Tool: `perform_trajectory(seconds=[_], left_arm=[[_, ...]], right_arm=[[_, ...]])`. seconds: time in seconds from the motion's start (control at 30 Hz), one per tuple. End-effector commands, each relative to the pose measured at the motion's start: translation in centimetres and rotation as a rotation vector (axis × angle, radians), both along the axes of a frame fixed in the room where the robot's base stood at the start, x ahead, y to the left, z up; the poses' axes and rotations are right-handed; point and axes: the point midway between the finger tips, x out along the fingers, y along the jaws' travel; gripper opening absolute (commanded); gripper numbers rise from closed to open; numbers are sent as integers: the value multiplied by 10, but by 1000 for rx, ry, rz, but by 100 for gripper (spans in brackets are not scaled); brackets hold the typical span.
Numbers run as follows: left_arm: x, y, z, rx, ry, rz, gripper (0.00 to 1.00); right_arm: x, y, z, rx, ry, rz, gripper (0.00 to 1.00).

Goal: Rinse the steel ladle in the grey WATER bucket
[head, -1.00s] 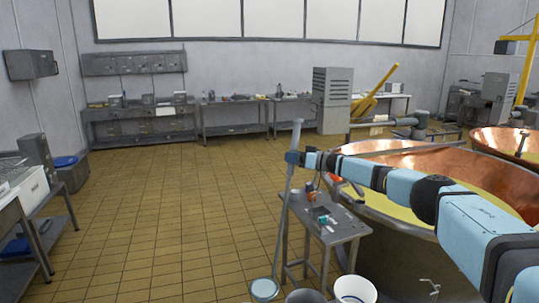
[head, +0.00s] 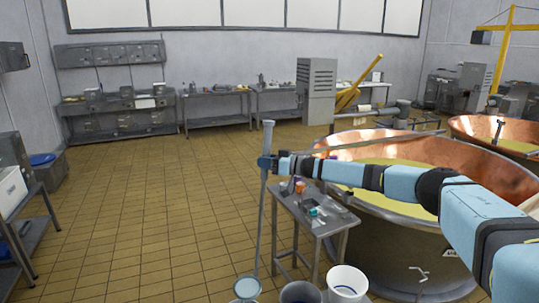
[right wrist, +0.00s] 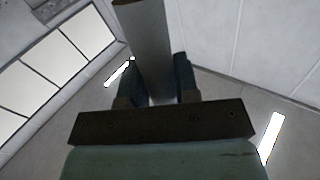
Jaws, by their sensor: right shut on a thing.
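The steel ladle hangs nearly upright, its long grey handle (head: 263,205) running down to a round bowl (head: 246,288) at the bottom edge of the head view. My right gripper (head: 267,162) is shut on the handle near its top. In the right wrist view the handle (right wrist: 145,40) passes between the two fingers (right wrist: 157,80). The grey bucket (head: 300,292) stands to the right of the bowl and is cut off by the frame edge. The bowl shows beside the bucket, not in it. No label is readable on it. My left gripper is not in view.
A white bucket (head: 347,283) stands right of the grey one. A small steel table (head: 333,226) with tools is behind the buckets. A large copper vat (head: 400,240) stands at the right, behind my right arm. The tiled floor (head: 150,220) at left is open.

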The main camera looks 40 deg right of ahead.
Motion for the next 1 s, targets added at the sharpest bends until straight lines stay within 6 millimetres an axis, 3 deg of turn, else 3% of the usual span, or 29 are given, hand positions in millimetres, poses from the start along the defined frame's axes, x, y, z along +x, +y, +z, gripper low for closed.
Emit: perform_trajectory(seconds=[0.33, 1.0], left_arm=[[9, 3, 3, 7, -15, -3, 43], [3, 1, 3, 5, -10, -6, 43]], right_arm=[[-30, 42, -5, -69, -51, 1, 1], [-86, 121, -18, -211, -152, 2, 1]])
